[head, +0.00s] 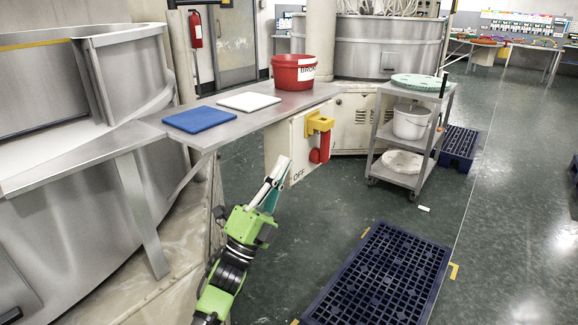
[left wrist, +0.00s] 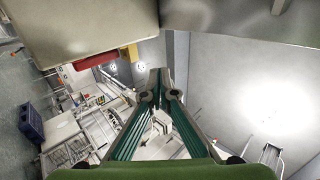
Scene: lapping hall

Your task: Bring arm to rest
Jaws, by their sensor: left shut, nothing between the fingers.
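My left arm comes up from the bottom of the head view, and its green-bodied left gripper (head: 276,172) points up and a little to the right. The gripper is in front of the off-white box marked OFF (head: 293,150) below the table edge. Its fingers are together and hold nothing. In the left wrist view the fingertips of the left gripper (left wrist: 158,76) meet, with teal pads along the fingers. My right gripper does not show in either view.
A steel table (head: 220,118) bears a blue board (head: 199,119), a white board (head: 249,102) and a red bucket (head: 293,72). A yellow and red switch (head: 319,135) is on the box. A cart (head: 402,176) stands right. A dark pallet (head: 385,275) lies on the floor.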

